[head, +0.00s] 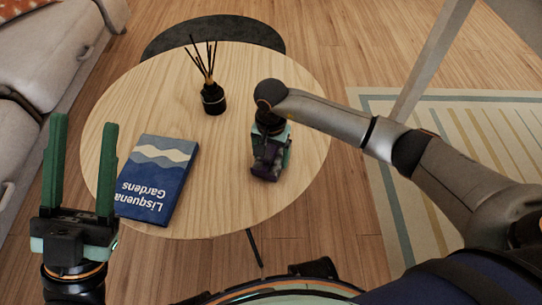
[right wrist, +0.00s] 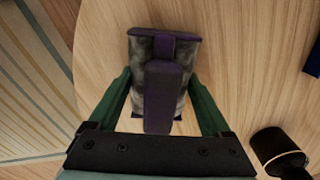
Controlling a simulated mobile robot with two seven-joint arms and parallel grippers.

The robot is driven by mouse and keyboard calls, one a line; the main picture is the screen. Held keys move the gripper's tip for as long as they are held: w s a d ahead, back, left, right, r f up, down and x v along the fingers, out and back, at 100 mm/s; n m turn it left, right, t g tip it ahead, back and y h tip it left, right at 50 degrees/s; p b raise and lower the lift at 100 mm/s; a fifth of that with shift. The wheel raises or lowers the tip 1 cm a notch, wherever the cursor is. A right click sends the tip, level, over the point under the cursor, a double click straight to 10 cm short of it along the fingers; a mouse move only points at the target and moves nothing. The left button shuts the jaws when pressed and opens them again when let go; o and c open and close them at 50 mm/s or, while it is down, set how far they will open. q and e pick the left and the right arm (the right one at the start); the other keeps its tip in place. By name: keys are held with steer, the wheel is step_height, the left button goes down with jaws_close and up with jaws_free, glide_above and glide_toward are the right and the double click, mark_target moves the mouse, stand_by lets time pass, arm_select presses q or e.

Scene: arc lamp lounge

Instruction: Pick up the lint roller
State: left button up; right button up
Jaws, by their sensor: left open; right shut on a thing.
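My right gripper (head: 271,143) points down over the right side of the round table. It is shut on a purple and mottled grey object (head: 267,160). In the right wrist view the object (right wrist: 160,85) sits between the two green fingers, with a purple strip along its middle. I cannot tell for sure that it is the lint roller; no other lint roller shows. I cannot tell whether it touches the table top. My left gripper (head: 82,170) is open and empty, upright at the table's left edge, near the book.
The round wooden table (head: 225,205) also carries a blue book (head: 158,178) at left and a black reed diffuser (head: 213,98) at the back. The diffuser also shows in the right wrist view (right wrist: 280,150). A sofa (head: 45,60) stands at left, a striped rug (head: 440,120) lies at right.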

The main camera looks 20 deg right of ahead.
mark_target(271, 146)
steer(key=c, duration=0.6)
steer(key=shift+c, duration=0.2)
steer(key=shift+r, duration=0.2)
steer(key=shift+r, duration=0.3)
step_height(271, 146, up, 2)
steer(key=shift+w+r+p, duration=0.1)
steer(key=shift+r+p, duration=0.1)
steer(key=shift+p, duration=0.45)
steer(key=s+a+r+p, duration=0.1)
steer(key=s+a+r, duration=0.1)
steer(key=r, duration=0.1)
steer(key=s+a+r+p, duration=0.1)
steer(key=r, duration=0.1)
steer(key=shift+s+r+p, duration=0.1)
steer(key=shift+r+p, duration=0.15)
steer(key=shift+p, duration=0.1)
arm_select(q)
step_height(271, 146, up, 6)
steer(key=p, duration=0.2)
steer(key=shift+a+r+m, duration=0.2)
steer(key=shift+a+m, duration=0.1)
steer(key=shift+a, duration=0.1)
arm_select(e)
steer(key=s+a+r, duration=0.4)
steer(key=s+a, duration=0.2)
steer(key=s, duration=0.1)
steer(key=shift+s+a, duration=0.2)
